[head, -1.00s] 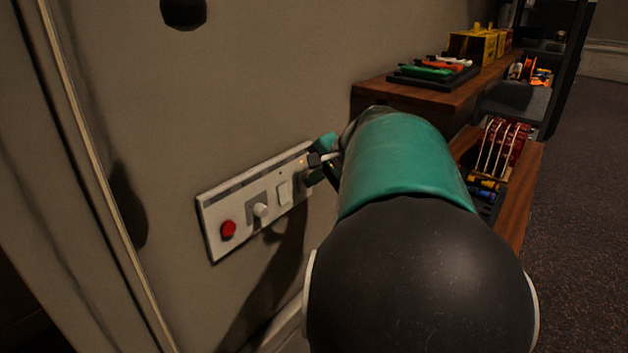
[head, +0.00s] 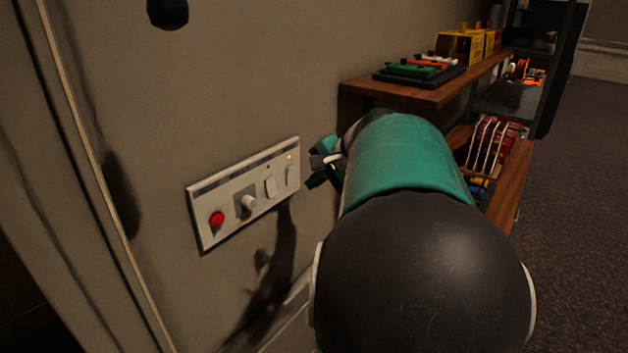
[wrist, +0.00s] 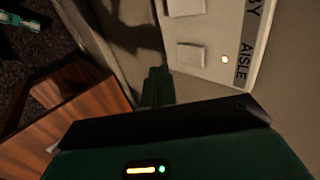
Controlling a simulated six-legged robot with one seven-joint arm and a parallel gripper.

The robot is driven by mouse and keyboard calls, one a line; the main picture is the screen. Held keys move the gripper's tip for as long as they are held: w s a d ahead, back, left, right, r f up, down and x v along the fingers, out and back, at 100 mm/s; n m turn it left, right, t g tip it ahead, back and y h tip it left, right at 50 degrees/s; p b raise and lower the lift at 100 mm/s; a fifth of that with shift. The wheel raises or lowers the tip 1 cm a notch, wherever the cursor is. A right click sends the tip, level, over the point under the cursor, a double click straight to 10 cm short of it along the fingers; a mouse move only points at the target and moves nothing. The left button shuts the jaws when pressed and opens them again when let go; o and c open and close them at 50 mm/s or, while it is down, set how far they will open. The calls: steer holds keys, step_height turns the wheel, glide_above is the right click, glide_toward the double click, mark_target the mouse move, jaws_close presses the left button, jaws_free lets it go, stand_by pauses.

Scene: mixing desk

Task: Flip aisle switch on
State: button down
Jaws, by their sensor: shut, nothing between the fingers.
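The white switch panel (head: 205,236) is on the wall left of my gripper in the head view. It has a red button (head: 217,219), a knob (head: 249,203) and two white rockers. The other rocker's lamp (head: 268,166) looks dark. My gripper (head: 314,169) is shut and empty, just right of the panel and apart from the aisle switch.
A wooden shelf (head: 420,95) juts from the wall to the right, with a black tray of coloured items (head: 420,74) and yellow boxes (head: 468,46). Below it is a rack of red items (head: 493,145). A dark round knob (head: 167,12) is high on the left.

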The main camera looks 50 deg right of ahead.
steer(key=s+f+v, duration=0.1)
steer(key=v, duration=0.8)
steer(key=shift+s+d, duration=0.15)
steer(key=shift+s, duration=0.25)
steer(key=shift+s, duration=0.1)
